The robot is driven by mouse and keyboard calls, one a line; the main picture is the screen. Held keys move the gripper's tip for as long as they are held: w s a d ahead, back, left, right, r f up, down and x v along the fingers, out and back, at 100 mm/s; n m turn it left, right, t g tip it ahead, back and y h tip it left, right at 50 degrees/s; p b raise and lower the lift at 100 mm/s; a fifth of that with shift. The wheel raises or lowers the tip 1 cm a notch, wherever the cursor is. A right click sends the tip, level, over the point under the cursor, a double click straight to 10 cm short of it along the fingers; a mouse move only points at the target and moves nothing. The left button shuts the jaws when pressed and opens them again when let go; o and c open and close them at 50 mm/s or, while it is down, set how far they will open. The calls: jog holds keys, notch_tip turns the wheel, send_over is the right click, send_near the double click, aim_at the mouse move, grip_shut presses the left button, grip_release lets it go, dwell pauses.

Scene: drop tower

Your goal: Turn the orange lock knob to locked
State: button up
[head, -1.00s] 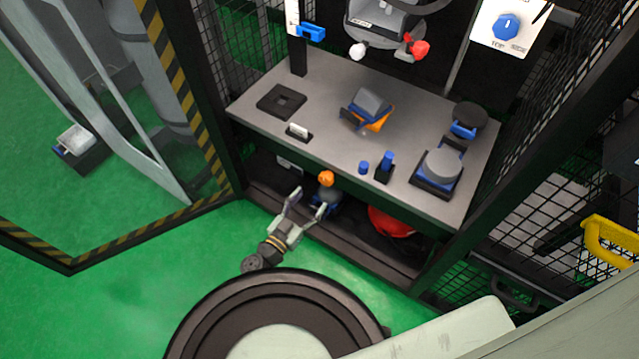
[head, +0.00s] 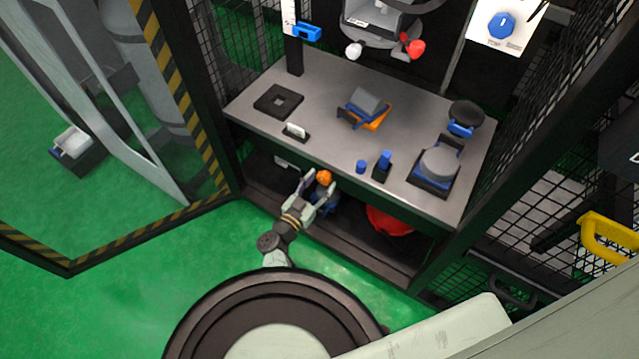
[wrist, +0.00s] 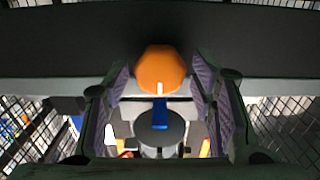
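The orange lock knob (head: 323,177) is on the front edge of the workbench, low and near its middle. In the wrist view the orange knob (wrist: 161,70) is faceted, with a short white mark at its lower edge pointing down. My gripper (head: 315,184) is open, its two fingers reaching up toward the knob. In the wrist view my gripper (wrist: 160,90) has one padded finger on each side of the knob, with a visible gap on both sides. Whether the fingertips reach past the knob's face is hard to tell.
The grey bench top (head: 330,110) above carries a black square frame (head: 279,100), an orange-and-blue stand (head: 368,106) and several blue parts. A red round object (head: 389,220) lies on the lower shelf. Mesh walls and a yellow handle (head: 608,238) stand to the right.

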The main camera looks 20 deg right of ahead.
jog(key=c, duration=0.8)
jog(key=shift+c, duration=0.2)
jog(key=shift+m, duration=0.4)
jog(key=m, duration=0.3)
jog(key=shift+m, duration=0.4)
jog(key=m, duration=0.4)
jog(key=shift+m+b, duration=0.3)
jog(key=m+b, duration=0.2)
jog(key=m, duration=0.3)
jog(key=shift+f, duration=0.1)
jog(key=shift+m+b, duration=0.6)
jog(key=shift+m, duration=1.2)
jog(key=o, duration=1.2)
